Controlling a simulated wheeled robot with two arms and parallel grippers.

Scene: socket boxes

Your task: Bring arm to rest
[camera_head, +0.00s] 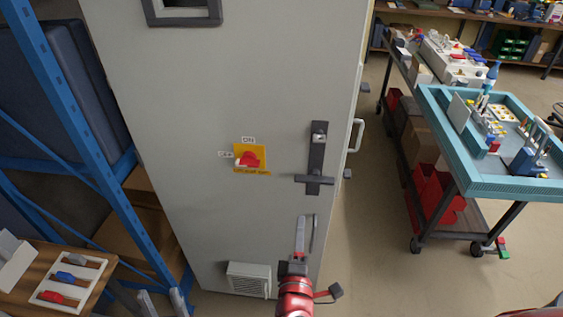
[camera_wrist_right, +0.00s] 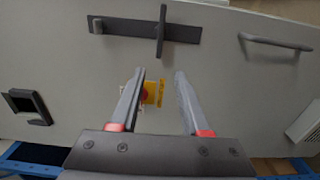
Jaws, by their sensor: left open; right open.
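My right gripper (camera_head: 300,222) is held in front of the lower part of the grey cabinet door, below the black latch. It is seen edge-on in the head view. In the right wrist view the right gripper (camera_wrist_right: 160,72) is open and empty, its two fingers spread. The red rotary switch on its yellow plate (camera_head: 251,158) is beyond those fingers, partly covered by one (camera_wrist_right: 149,93). The fingertips look apart from the door. My left gripper (camera_head: 163,295) is open at the bottom left edge of the head view, with only its fingertips showing.
The grey cabinet (camera_head: 200,100) fills the middle, with a black latch (camera_head: 317,160) and a vent (camera_head: 249,280). A blue rack (camera_head: 50,70) and a wooden table (camera_head: 25,300) stand at left. A teal-topped cart (camera_head: 500,188) stands at right. Floor between cabinet and cart is clear.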

